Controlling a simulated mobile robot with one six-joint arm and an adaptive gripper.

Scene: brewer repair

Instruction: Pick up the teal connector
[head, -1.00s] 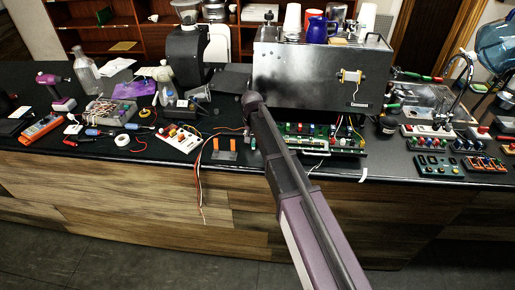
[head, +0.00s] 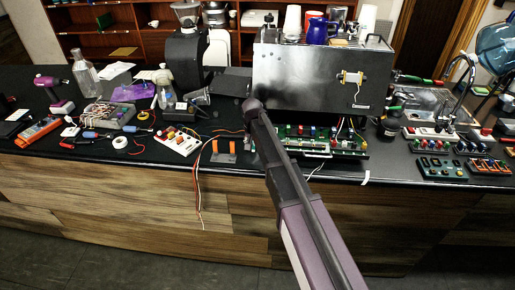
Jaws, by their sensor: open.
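My arm (head: 310,210) reaches from the bottom right up to the counter's edge, ending at a dark rounded joint. My gripper's fingers do not show; they seem hidden behind the arm. I cannot clearly make out the teal connector. The spot just right of the two orange connectors (head: 223,150), beside my arm, is dark and partly covered. The orange connectors stand near the counter's front edge, with red and white wires beside them.
The metal brewer (head: 310,75) stands behind my arm, with an open circuit board (head: 335,142) at its base. A white board with colored parts (head: 178,140) lies to the left. Several button panels (head: 438,168) lie at the right. The counter (head: 130,160) is crowded, with little free room.

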